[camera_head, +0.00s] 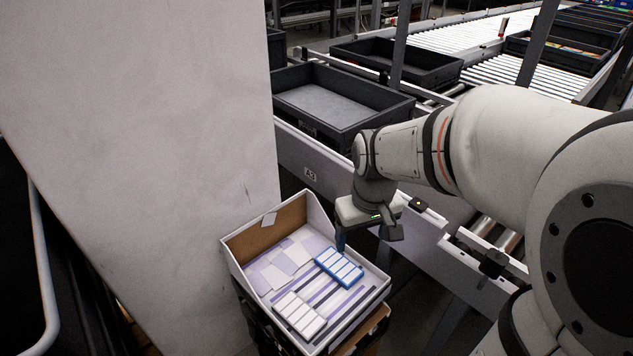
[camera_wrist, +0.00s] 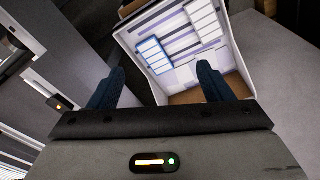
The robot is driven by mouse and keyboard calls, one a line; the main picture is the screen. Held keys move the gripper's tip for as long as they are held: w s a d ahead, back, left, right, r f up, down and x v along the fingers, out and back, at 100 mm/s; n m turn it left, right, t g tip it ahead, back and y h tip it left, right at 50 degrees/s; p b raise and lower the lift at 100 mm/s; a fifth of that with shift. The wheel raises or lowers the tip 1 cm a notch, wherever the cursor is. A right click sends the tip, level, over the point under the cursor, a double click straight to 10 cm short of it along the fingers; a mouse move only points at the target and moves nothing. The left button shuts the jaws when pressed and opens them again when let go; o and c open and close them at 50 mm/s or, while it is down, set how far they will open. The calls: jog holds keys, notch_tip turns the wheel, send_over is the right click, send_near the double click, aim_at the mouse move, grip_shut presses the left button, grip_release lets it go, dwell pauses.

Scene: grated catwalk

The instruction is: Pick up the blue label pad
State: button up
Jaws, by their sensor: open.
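The blue label pad (camera_head: 339,267) lies flat in an open white box (camera_head: 235,261), toward the right side of it. It is a blue-edged pad with rows of white labels. A similar white pad (camera_head: 299,314) lies in the front left of the box. My gripper (camera_head: 341,241) is above the box's back right edge, a little behind and above the blue pad and apart from it. In the wrist view my gripper (camera_wrist: 162,88) shows two dark blue fingers spread wide with nothing between them. The blue pad (camera_wrist: 154,55) and the white pad (camera_wrist: 203,20) lie beyond the fingertips.
Loose pale cards (camera_head: 283,262) and striped strips cover the box floor. The box's raised walls surround the pads. A large pale panel (camera_head: 140,130) stands close on the left. A conveyor frame (camera_head: 318,165) with dark grey trays (camera_head: 340,103) runs behind and right.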

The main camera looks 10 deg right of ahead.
jog(key=o, duration=0.4)
jog(key=w+f+n+b, duration=0.1)
jog(key=w+f, duration=0.3)
jog(key=f, duration=0.1)
jog(key=w+f+n+b, duration=0.1)
jog(key=w+f+b, duration=0.1)
jog(key=w+f, duration=0.2)
jog(key=w+f+n+g+b, duration=0.1)
jog(key=w+f+b, duration=0.1)
jog(key=w+f, duration=0.2)
jog(key=shift+w+d+f, duration=0.1)
jog(key=shift+w+f, duration=0.1)
jog(key=shift+f, duration=0.8)
jog(key=n+b, duration=0.2)
jog(key=b, duration=0.1)
send_over(339, 265)
notch_tip(339, 265, down, 11)
jog(key=shift+w+d+f, duration=0.1)
jog(key=shift+f+b, duration=0.9)
jog(key=shift+f, duration=1.75)
